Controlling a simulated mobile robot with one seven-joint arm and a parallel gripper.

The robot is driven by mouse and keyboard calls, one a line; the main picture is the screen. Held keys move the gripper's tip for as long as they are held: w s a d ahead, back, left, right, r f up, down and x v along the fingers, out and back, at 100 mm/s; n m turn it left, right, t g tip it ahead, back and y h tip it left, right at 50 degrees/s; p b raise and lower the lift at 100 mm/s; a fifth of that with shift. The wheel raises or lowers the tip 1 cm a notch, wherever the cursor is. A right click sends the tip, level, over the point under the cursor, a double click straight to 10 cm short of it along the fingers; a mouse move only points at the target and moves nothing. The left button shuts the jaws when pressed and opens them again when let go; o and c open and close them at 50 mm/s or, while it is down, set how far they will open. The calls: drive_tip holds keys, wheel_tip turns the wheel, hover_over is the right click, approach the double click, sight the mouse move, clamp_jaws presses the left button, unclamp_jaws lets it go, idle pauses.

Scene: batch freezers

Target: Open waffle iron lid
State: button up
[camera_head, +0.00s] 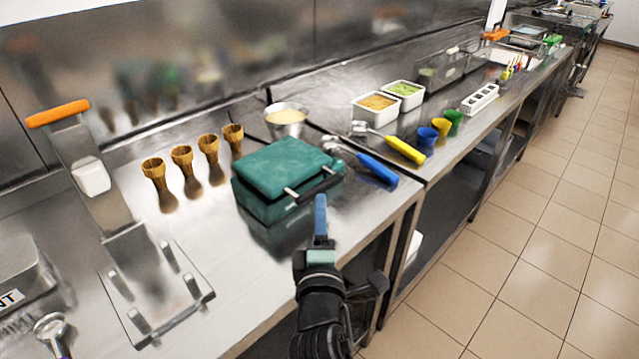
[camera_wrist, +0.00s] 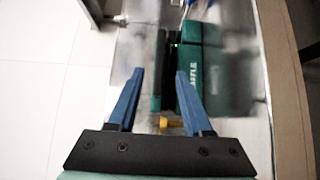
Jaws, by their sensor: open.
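The green waffle iron (camera_head: 286,170) stands on the steel counter with its lid down. My gripper (camera_head: 320,208) is in front of the waffle iron, near the handle, at the counter's front edge. In the wrist view my gripper (camera_wrist: 156,90) shows two blue fingers spread apart with nothing held between them. I cannot tell whether a finger touches the handle.
A steel press with an orange handle (camera_head: 58,113) stands at the left.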

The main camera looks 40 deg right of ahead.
sight(320, 192)
drive_tip(key=x, duration=0.8)
drive_tip(key=shift+c, duration=0.2)
clamp_jaws()
idle(1.2)
